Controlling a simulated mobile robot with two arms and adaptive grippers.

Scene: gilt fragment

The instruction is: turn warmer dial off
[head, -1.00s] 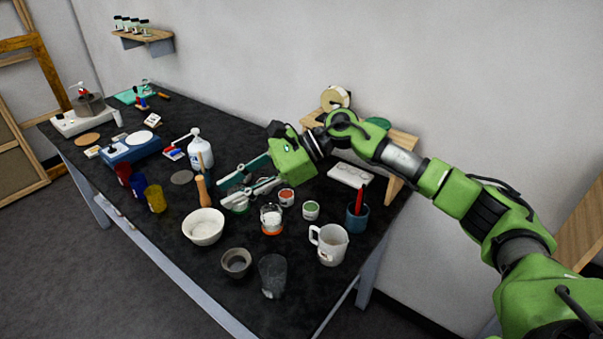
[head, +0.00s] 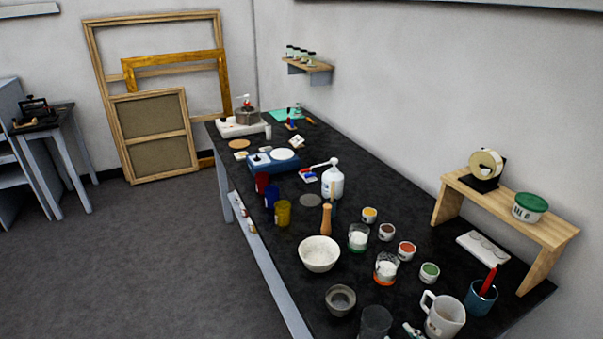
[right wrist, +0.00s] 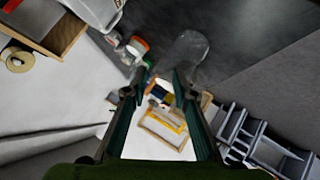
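A white warmer (head: 232,129) with a dark brown pot (head: 247,116) on it stands at the far end of the black table in the head view. Its dial is too small to make out clearly. A blue unit (head: 273,163) with a white round plate stands nearer on the same table. My right gripper (right wrist: 160,76) is open and empty in the right wrist view. In the head view only what looks like its tip shows at the bottom edge, far from the warmer. My left gripper is not in view.
A glass (head: 376,322), a white jug (head: 444,316), a white bowl (head: 319,254) and several small jars crowd the table's near end. A white bottle (head: 332,182) stands mid-table. A wooden shelf stand (head: 508,208) is at the right. The floor left of the table is clear.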

